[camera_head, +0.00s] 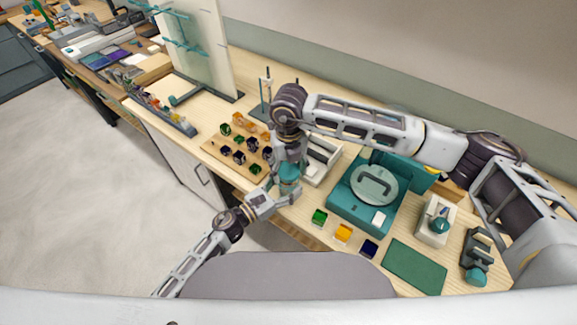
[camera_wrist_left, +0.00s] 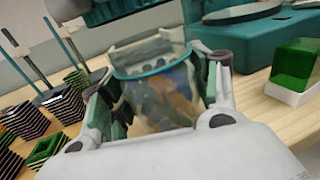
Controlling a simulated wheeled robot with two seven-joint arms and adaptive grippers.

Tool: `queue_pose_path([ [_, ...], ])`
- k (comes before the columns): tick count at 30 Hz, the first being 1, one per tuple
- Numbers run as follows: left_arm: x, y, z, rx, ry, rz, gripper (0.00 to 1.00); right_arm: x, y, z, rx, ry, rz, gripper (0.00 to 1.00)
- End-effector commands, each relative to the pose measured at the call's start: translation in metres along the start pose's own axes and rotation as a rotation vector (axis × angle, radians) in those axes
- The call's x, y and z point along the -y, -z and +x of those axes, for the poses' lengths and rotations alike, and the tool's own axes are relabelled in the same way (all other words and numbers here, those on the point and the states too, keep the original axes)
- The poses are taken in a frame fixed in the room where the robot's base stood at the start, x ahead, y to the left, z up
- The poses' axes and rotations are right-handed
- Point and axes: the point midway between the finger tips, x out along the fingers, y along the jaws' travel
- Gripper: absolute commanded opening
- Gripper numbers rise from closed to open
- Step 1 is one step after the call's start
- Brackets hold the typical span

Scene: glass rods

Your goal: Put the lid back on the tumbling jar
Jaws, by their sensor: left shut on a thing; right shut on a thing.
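My left gripper (camera_head: 268,200) is shut on the clear jar (camera_wrist_left: 155,98), gripping its sides above the bench's front edge. In the left wrist view the jar has a teal rim, and coloured pieces show blurred through its wall. My right gripper (camera_head: 289,160) reaches down from above and is shut on a teal piece (camera_head: 290,171), which looks like the lid, over the jar. In the left wrist view a pale part of my right gripper (camera_wrist_left: 66,9) shows at the top, beside a ridged teal piece. I cannot tell whether lid and jar touch.
A wooden board (camera_head: 217,153) with several coloured glass pieces lies left of the grippers. A teal machine (camera_head: 350,204) with a round grey plate stands to the right. Green (camera_head: 319,216), amber (camera_head: 343,232) and dark blue (camera_head: 369,248) blocks line the front, near a green mat (camera_head: 414,266).

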Motion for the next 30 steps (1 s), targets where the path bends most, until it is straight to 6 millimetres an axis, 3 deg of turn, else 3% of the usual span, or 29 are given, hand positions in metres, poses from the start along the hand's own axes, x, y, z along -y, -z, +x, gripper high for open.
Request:
queue_pose_path([
  [11, 0.0, 0.0, 0.0, 0.0, 0.0, 0.0, 0.18, 0.0, 0.0, 0.0, 0.0, 0.0, 0.0, 0.54],
  [30, 0.0, 0.0, 0.0, 0.0, 0.0, 0.0, 0.18, 0.0, 0.0, 0.018, 0.0, 0.0, 0.0, 0.54],
])
